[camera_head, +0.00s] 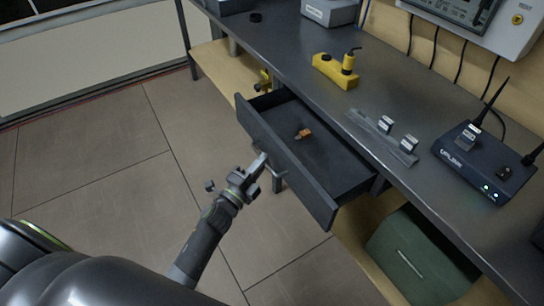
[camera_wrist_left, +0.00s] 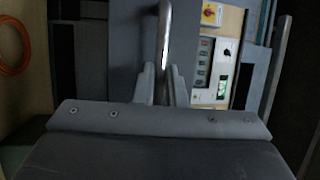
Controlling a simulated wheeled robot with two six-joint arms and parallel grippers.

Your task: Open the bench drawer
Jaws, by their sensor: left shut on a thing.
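The bench drawer (camera_head: 283,167) stands pulled out from under the dark bench, with its inside showing. A small orange-brown item (camera_head: 303,134) lies in it. My left gripper (camera_head: 262,163) is at the middle of the drawer's front, shut on the drawer handle (camera_head: 277,172). In the left wrist view the handle (camera_wrist_left: 163,45) is a pale bar that runs between the two fingers of the left gripper (camera_wrist_left: 163,88). The fingers hide part of the handle. My right gripper is in neither view.
The bench top (camera_head: 300,70) carries a yellow device (camera_head: 336,70), a slotted rail with small modules (camera_head: 384,137) and a black router (camera_head: 484,160) with antennas. A green case (camera_head: 420,255) sits on the lower shelf. The tiled floor (camera_head: 110,150) before the drawer is clear.

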